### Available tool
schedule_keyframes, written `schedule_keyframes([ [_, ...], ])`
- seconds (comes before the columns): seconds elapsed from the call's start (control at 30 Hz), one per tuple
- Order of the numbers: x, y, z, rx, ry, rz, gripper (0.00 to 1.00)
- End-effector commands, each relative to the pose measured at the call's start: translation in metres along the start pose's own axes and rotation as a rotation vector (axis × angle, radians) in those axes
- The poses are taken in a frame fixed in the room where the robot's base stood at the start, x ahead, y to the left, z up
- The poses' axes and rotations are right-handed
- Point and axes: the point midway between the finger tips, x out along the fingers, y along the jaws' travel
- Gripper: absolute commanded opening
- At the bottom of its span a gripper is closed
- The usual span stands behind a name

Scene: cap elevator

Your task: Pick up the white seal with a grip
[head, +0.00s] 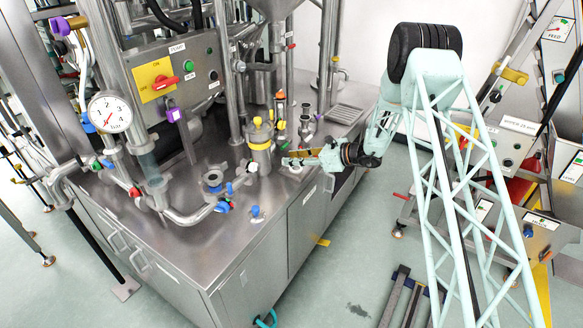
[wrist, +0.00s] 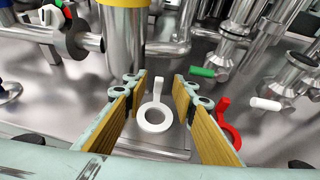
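The white seal (wrist: 155,118) is a flat ring with a short tab on its far side. In the wrist view it lies on the steel surface, between and beyond my gripper's fingers. My gripper (wrist: 160,92) is open, with wood-coloured pads on both sides of the ring and a gap to each. Nothing is held. In the head view my gripper (head: 287,158) is low over the steel bench at its right part, beside the yellow-topped canister. The seal is too small there to make out clearly.
A red ring with a tab (wrist: 228,124) lies right of the right finger. A steel canister (wrist: 125,38) stands just beyond the left finger. Green-handled (wrist: 202,72) and white-handled (wrist: 265,103) parts are at the right. The bench front (head: 200,255) has bare room.

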Motion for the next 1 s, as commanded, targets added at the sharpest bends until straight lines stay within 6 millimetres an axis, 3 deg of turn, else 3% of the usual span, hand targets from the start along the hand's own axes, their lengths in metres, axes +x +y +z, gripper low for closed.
schedule_keyframes([
  [0.4,0.04,0.001,-0.001,-0.001,0.0,0.001,0.25],
  [1.0,0.043,0.001,-0.001,0.0,0.0,0.0,0.25],
])
